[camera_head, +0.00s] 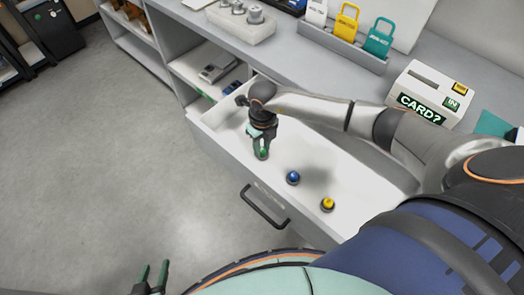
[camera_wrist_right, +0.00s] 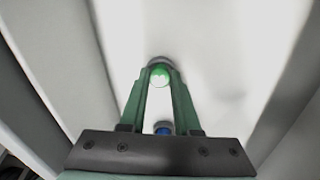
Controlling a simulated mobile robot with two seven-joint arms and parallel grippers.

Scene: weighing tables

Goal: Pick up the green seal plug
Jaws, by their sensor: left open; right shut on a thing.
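The green seal plug (camera_head: 263,154) is in the open white drawer (camera_head: 348,170), between the fingertips of my right gripper (camera_head: 261,147). In the right wrist view the plug (camera_wrist_right: 160,75) shows a round green top on a darker base, with the right gripper's fingers (camera_wrist_right: 159,82) closed on its two sides. Whether its base still touches the drawer floor cannot be told. My left gripper (camera_head: 152,272) is at the bottom left of the head view, open and empty, over the floor and away from the drawer.
A blue plug (camera_head: 293,178) and a yellow plug (camera_head: 327,204) stand to the right in the same drawer. The drawer's front has a dark handle (camera_head: 265,207). On the counter are a white "CARD?" box (camera_head: 425,93), a rack of coloured tags (camera_head: 340,43) and a tray of weights (camera_head: 241,23).

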